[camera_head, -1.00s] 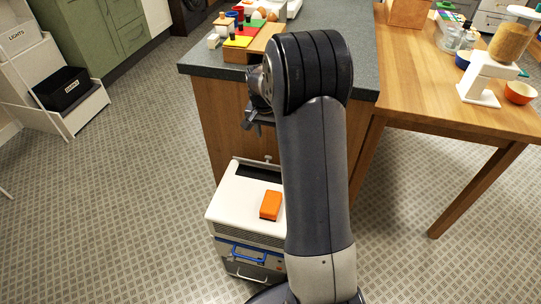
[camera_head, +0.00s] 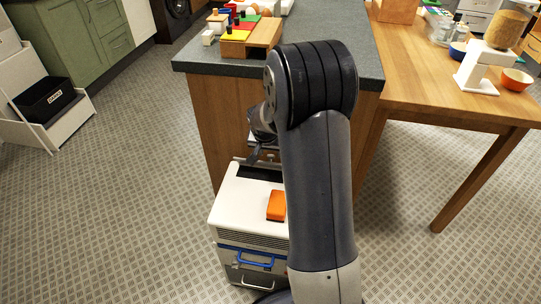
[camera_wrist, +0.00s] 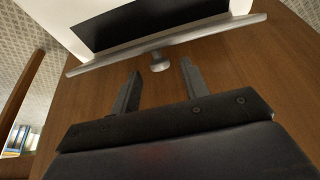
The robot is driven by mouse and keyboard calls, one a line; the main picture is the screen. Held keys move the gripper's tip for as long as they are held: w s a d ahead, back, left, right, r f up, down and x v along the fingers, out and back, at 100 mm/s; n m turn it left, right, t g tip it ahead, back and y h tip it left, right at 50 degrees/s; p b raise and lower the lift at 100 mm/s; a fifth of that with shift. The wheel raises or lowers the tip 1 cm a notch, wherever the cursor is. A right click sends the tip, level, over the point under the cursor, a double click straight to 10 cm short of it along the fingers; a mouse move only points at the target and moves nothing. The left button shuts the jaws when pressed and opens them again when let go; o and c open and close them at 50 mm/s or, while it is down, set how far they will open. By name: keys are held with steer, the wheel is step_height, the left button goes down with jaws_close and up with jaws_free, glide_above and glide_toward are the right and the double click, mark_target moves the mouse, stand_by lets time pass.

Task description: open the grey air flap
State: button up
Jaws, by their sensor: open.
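A white box-shaped unit (camera_head: 240,200) stands on the floor against the wooden cabinet side, with a dark slot (camera_head: 258,173) in its top. In the wrist view the grey air flap (camera_wrist: 115,60) shows as a thin bar along the edge of the black slot (camera_wrist: 150,22), with a small round grey knob (camera_wrist: 159,63) on it. How far the flap is tilted is hard to tell. My gripper (camera_wrist: 160,70) is open and empty, its two fingers on either side of the knob in the picture. Contact is not visible. In the head view my gripper (camera_head: 259,150) is above the slot's rear side, partly hidden by my arm.
An orange block (camera_head: 276,205) lies on the unit's top, and a blue handle (camera_head: 255,260) is on its front. The grey countertop (camera_head: 225,66) overhangs behind my gripper. A wooden table (camera_head: 450,95) stands at right.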

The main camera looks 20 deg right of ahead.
steer(key=shift+x, duration=1)
steer(key=shift+r, duration=0.1)
jaws_close()
